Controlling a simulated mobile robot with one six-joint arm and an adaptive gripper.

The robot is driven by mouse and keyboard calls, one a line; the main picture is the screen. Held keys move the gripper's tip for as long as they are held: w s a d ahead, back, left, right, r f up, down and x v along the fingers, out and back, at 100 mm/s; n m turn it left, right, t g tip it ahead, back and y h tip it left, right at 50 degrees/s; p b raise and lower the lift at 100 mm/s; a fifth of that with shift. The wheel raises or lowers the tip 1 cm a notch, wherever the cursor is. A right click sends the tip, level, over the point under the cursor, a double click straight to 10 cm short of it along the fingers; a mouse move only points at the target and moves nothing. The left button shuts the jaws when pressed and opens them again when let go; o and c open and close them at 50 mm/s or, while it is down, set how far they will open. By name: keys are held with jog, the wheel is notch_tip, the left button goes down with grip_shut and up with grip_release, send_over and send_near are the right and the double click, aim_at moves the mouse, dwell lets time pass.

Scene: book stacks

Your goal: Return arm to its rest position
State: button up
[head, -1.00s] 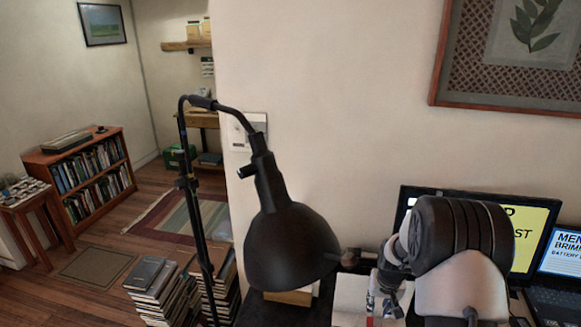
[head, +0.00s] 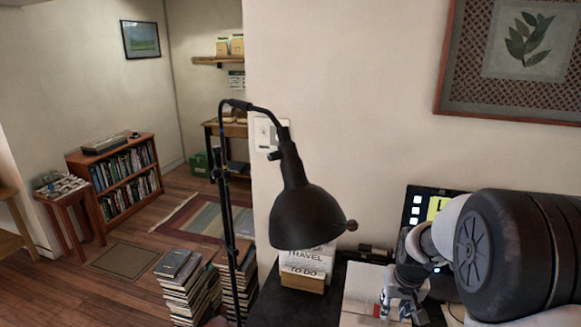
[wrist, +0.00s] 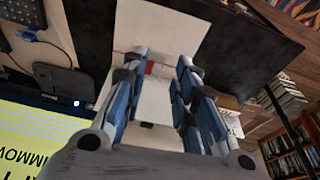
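My arm (head: 515,245) is folded at the right of the head view, with its large black joint close to the camera. My gripper (head: 400,305) hangs below it, pointing down over the dark desk, near a white sheet or booklet (head: 362,290). In the wrist view my gripper (wrist: 165,70) shows two blue-grey fingers standing apart with a clear gap. Nothing is held between them. The white sheet, with a small red patch, shows beyond and through the gap.
A black lamp (head: 305,215) on a stand is left of my gripper. A box of cards (head: 303,275) is on the desk (head: 330,300), with a laptop screen (head: 420,207) behind my arm. Book stacks (head: 185,285) stand on the floor at left, where some floor is clear.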

jog(key=s+a+r+n, duration=0.1)
jog(key=s+a+r, duration=0.3)
jog(key=s+r, duration=0.3)
jog(key=s+a+r, duration=0.4)
jog(key=s+r, duration=0.3)
jog(key=s+a+r, duration=0.1)
jog(key=s+a, duration=0.1)
jog(key=s, duration=0.5)
jog(key=s+a+r+n+t, duration=0.1)
jog(key=s, duration=0.7)
jog(key=shift+a+t+y, duration=0.3)
jog(key=shift+a, duration=0.05)
